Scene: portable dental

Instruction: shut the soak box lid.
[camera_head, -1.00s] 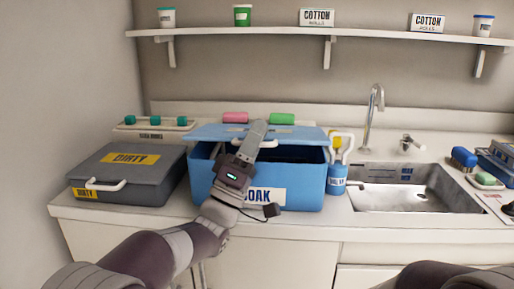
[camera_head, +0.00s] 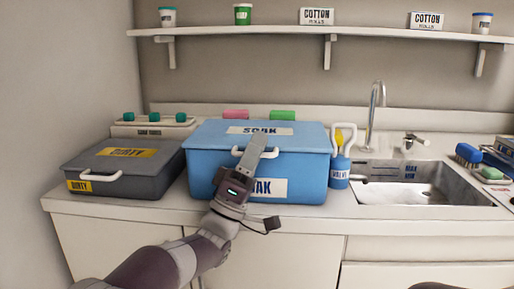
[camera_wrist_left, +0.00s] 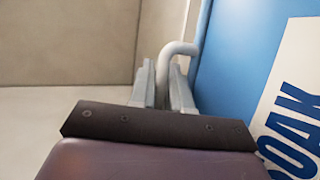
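The blue soak box (camera_head: 312,180) stands on the counter. Its lid (camera_head: 210,135) lies down flat over the box, with the SOAK label on top facing up, and I see no gap along the front rim. The white lid handle (camera_head: 272,154) sticks out at the front. My left gripper (camera_head: 255,145) is at the handle, in front of the box. In the left wrist view its fingers (camera_wrist_left: 163,88) stand close on both sides of the white handle (camera_wrist_left: 180,48), seemingly shut on it. My right gripper is out of view.
A grey DIRTY box (camera_head: 140,180) stands left of the soak box. A shelf (camera_head: 300,31) runs above. Pink (camera_head: 236,113) and green (camera_head: 283,114) items lie behind.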

